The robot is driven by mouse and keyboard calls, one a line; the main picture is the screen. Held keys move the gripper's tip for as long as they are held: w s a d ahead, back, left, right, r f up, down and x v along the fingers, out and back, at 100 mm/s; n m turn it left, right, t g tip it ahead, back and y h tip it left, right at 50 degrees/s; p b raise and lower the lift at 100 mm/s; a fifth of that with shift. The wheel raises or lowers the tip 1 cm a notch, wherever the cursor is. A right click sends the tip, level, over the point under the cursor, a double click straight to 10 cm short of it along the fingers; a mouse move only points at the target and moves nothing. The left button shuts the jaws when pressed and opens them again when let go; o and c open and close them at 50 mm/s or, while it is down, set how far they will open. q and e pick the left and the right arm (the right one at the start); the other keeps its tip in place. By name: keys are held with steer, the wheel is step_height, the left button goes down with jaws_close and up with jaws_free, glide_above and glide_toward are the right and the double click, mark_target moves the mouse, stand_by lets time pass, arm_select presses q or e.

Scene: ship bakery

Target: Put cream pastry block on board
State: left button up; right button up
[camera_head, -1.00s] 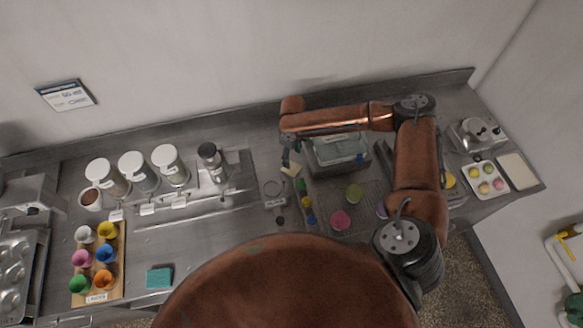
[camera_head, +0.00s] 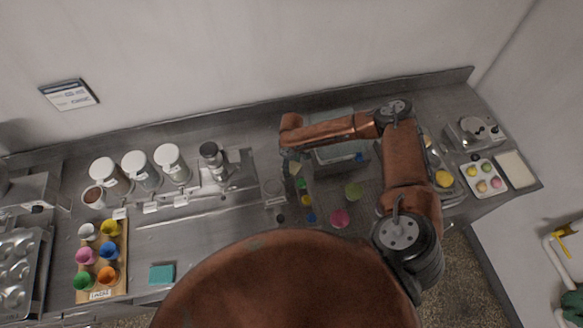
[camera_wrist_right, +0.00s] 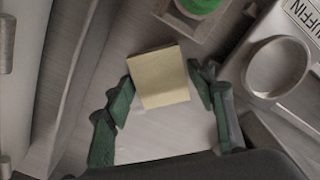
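The cream pastry block (camera_wrist_right: 160,77) is a pale yellow square block in the right wrist view. It also shows in the camera_head view (camera_head: 295,168), small and partly covered by my right gripper (camera_head: 290,168). In the right wrist view the green-padded fingers of my right gripper (camera_wrist_right: 161,74) stand on both sides of the block, their tips very close to its edges. The block sits slightly turned between them; firm contact is not clear. A narrow board (camera_head: 308,208) bears small green, yellow and blue blocks just below the gripper. My left gripper is not in view.
A grey bin (camera_head: 340,160) stands right behind my right forearm. A clear container (camera_head: 274,193) with a label is close left of the gripper. Pink (camera_head: 339,218) and green (camera_head: 353,190) rounds lie to the right. Lidded jars (camera_head: 140,170) stand at the left.

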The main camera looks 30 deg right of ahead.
steer(key=c, duration=1)
steer(key=shift+o, duration=0.2)
steer(key=shift+r, duration=0.1)
